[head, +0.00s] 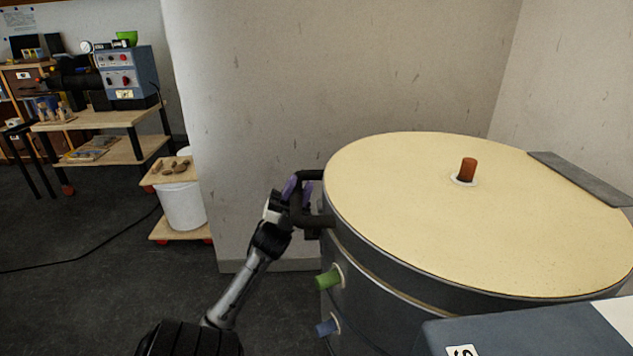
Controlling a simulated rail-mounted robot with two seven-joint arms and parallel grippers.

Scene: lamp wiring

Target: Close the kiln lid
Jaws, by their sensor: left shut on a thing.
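The kiln is a large round grey drum with a pale yellow lid (420,210) lying flat across its top. A short red-brown plug (467,169) stands up from the lid. A dark handle (313,174) sticks out from the lid's left edge. My left gripper (302,192), with purple fingertips, is shut on this handle. The dark handle bar hides part of the fingers. A green plug (328,279) and a blue plug (326,328) stick out of the kiln's side below. My right gripper is not in view.
A grey hinge plate (583,178) sits at the lid's right edge. A blue-grey box (530,332) stands at the front right. A wall (340,80) is close behind the kiln. A cart with a white bucket (183,205) and a workbench (98,119) stand left; the floor between is mostly clear.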

